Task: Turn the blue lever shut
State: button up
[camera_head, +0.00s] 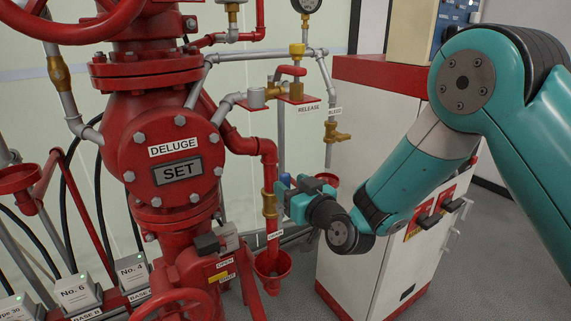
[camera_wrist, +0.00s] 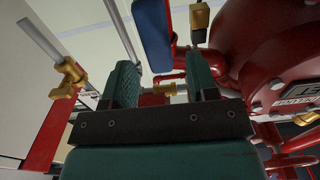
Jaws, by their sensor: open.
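The blue lever (camera_wrist: 153,36) shows in the wrist view as a flat blue bar beyond the fingertips, near the upper middle. In the head view only a small blue part of the lever (camera_head: 285,180) shows, beside my gripper (camera_head: 291,196), which hides the rest. My gripper (camera_wrist: 163,78) is open, with its two teal fingers apart. I cannot tell whether a finger touches the lever.
The large red deluge valve (camera_head: 165,145) stands left of my gripper. A red drain cup (camera_head: 271,268) is below it. A white cabinet with a red top (camera_head: 365,130) stands behind my arm. A release valve with a red handle (camera_head: 291,71) is above.

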aim_at(287, 183)
jog(key=shift+p+x, duration=0.55)
jog(key=shift+x, duration=1.05)
grip_shut()
